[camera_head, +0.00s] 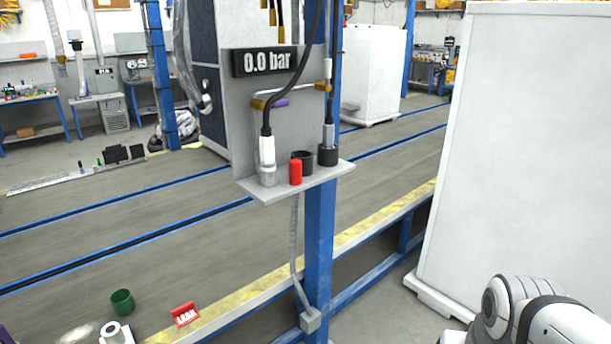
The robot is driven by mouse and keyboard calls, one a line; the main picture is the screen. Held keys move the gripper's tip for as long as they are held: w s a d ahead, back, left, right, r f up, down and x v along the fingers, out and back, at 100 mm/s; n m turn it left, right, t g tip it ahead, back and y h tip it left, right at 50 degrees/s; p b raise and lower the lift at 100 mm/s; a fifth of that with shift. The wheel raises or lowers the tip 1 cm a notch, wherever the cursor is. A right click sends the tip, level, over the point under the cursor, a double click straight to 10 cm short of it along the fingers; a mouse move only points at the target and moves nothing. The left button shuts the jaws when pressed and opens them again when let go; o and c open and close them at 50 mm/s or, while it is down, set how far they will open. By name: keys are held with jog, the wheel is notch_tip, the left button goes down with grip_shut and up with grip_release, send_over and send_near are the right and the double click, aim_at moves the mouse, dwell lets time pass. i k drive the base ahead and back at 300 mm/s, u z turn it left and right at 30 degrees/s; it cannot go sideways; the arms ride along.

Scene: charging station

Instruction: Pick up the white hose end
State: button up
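The white hose end (267,150) is upright on the left of a small grey shelf (290,187) fixed to a blue post. Its lower part sits in a pale grey, cup-like holder (268,177). A black hose (266,112) rises from its top and bends up to the right, past the display. Part of my arm shows at the bottom right, well apart from the hose end. My gripper is not in view.
Beside the hose end are a red cylinder (295,172), an empty-looking black cup (302,162) and a grey hose end (329,134) in a black holder (328,156). Behind is a "0.0 bar" display (266,61). A large white cabinet (530,150) stands right.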

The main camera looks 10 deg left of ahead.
aim_at(269, 162)
jog(key=k, duration=0.9)
jog(key=u, duration=1.1)
jog(key=i, duration=0.7)
